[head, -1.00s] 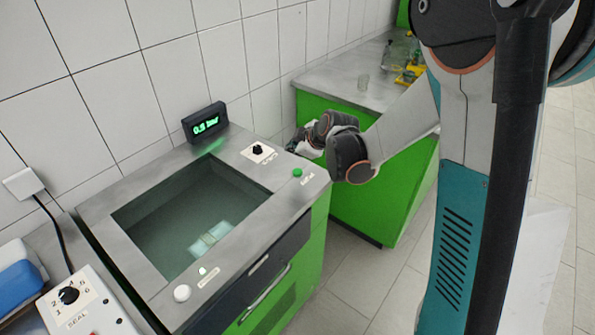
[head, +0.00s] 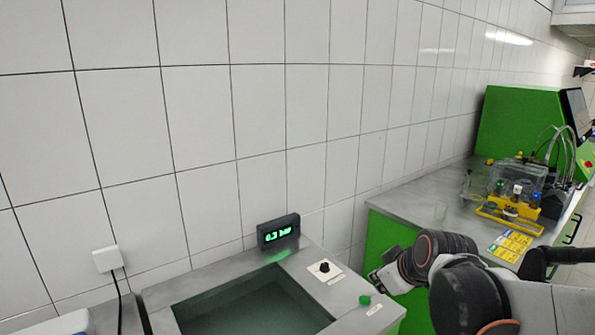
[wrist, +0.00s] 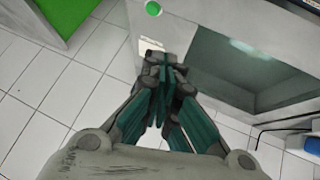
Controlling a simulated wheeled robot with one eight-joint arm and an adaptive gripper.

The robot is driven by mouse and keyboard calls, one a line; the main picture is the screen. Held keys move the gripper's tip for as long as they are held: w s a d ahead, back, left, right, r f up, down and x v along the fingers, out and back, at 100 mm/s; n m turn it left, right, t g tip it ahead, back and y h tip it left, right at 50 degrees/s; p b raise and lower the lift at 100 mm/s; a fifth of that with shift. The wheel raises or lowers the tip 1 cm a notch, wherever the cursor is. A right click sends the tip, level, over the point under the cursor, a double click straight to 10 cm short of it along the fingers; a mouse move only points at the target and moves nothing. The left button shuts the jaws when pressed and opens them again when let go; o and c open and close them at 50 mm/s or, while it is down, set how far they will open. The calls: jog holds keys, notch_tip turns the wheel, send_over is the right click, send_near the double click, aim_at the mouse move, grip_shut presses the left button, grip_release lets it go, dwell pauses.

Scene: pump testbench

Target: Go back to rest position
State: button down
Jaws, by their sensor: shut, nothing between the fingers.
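In the wrist view my gripper (wrist: 163,75) is shut, its dark, teal-sided fingers meeting with nothing between them. Behind it in that view are the testbench edge and the grey tank. In the head view my gripper (head: 383,277) is small and partly hidden by my own arm. It appears beside the right end of the tank bench (head: 345,293), near the green button (head: 365,300), and I cannot tell its exact distance from the bench. A black knob (head: 324,267) sits on the bench top, and the display (head: 278,232) behind it glows green, apparently reading 0.3 bar.
A second green bench (head: 405,208) stands at the right along the tiled wall. The wrist view shows clear floor (wrist: 50,90) at left.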

jog(key=s+d+r+m+h, duration=0.1)
jog(key=s+m, duration=0.6)
jog(key=s, duration=1.2)
jog(key=shift+s+d+r+g+h, duration=0.2)
jog(key=shift+g+h, duration=0.1)
jog(key=shift+g, duration=0.1)
dwell(2.2)
